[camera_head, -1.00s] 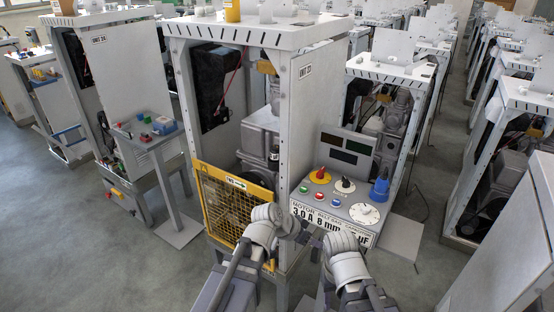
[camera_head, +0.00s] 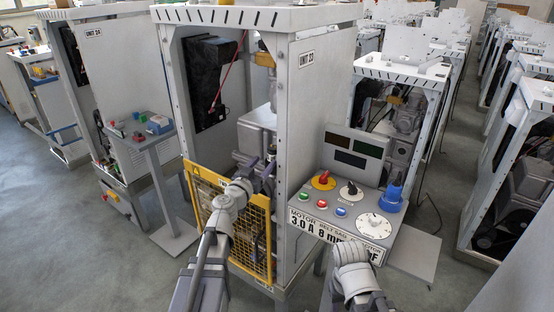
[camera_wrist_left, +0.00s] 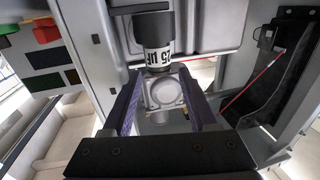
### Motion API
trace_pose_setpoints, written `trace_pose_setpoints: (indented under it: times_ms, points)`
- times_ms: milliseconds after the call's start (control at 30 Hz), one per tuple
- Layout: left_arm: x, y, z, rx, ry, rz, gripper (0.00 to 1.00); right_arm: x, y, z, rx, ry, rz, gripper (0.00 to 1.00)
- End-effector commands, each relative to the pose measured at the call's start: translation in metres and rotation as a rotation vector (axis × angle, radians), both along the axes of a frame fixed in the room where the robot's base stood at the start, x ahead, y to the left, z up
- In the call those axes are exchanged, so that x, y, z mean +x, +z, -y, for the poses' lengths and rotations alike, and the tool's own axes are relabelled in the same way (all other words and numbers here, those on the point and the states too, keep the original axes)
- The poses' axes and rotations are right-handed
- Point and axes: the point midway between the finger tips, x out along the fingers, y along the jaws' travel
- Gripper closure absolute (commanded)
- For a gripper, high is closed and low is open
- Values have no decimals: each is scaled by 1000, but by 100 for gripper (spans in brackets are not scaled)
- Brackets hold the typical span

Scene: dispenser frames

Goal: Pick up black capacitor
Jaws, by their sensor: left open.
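The black capacitor is a dark cylinder with a white label band (camera_wrist_left: 157,52) reading "uF" upside down in the left wrist view. It sits by the grey motor housing (camera_head: 254,138) inside the UNIT 23 frame; in the head view I cannot make it out clearly. My left gripper (camera_head: 264,172) reaches into the frame above the yellow mesh guard. In the left wrist view its open fingers (camera_wrist_left: 160,74) point toward the capacitor, one on each side, with no clear contact. My right wrist shows at the lower right of the head view; its jaws are hard to make out.
The yellow mesh guard (camera_head: 243,232) stands low at the front opening. A frame post (camera_head: 282,130) is close right of my left gripper. A control panel (camera_head: 345,196) with knobs stands to the right. A black box (camera_head: 210,85) with a red wire hangs inside the frame.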

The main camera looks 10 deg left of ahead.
Motion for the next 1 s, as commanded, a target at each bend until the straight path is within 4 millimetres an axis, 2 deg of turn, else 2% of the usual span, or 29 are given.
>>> trace_pose_setpoints:
  times_ms: [300,533,833,1000]
  points:
    - [26,0,4,0,-2,-1,41,0,0,0,0,0,0,50]
    - [32,1,6,0,-2,-1,41,0,1,0,0,0,0,50]
    - [73,4,13,0,-3,-1,41,0,4,0,0,0,0,50]
    - [78,4,14,0,-2,-1,41,0,4,0,0,0,0,50]
